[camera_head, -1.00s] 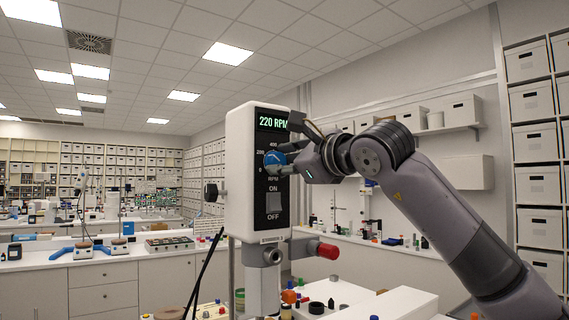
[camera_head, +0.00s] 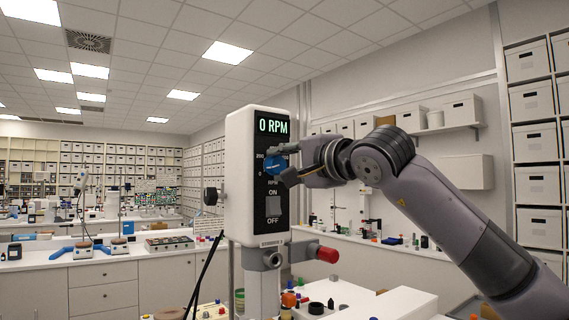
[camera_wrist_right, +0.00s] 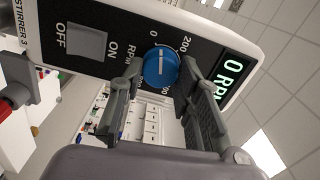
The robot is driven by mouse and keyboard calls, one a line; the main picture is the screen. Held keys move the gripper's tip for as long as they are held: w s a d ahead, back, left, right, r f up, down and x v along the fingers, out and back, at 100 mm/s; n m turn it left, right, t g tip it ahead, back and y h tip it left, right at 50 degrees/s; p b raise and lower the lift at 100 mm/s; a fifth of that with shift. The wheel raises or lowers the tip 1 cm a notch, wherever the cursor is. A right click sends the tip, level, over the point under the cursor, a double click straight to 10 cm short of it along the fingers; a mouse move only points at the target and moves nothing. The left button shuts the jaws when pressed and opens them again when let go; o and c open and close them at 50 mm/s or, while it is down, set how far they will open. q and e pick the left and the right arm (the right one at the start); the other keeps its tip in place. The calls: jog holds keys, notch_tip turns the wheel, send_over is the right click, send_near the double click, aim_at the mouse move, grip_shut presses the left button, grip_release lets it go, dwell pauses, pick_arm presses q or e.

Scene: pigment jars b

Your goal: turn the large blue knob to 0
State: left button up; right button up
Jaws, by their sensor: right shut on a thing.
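The large blue knob (camera_head: 271,166) is on the black front panel of a white stirrer head (camera_head: 241,165). The display (camera_head: 273,127) reads "0 RPM". In the right wrist view the knob (camera_wrist_right: 161,66) shows a white pointer line directed roughly at the printed 0. My right gripper (camera_head: 284,164) comes in from the right and is shut on the knob, one finger on either side. The fingers partly cover the dial numbers. My left gripper is not in view.
An ON/OFF rocker switch (camera_head: 273,206) sits below the knob. A red-ended clamp handle (camera_head: 327,254) sticks out to the right under the head. Small jars and parts stand on the bench below.

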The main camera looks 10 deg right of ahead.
jog(key=shift+f+n, duration=0.1)
jog(key=shift+n, duration=1.1)
jog(key=shift+a+f, duration=0.1)
jog(key=o, duration=1.1)
jog(key=shift+s, duration=0.1)
jog(key=shift+o, duration=0.2)
jog(key=shift+s+r, duration=0.1)
jog(key=shift+r, duration=0.1)
jog(key=v, duration=1.1)
jog(key=shift+s+d, duration=0.2)
jog(key=shift+s, duration=0.1)
jog(key=shift+f, duration=0.1)
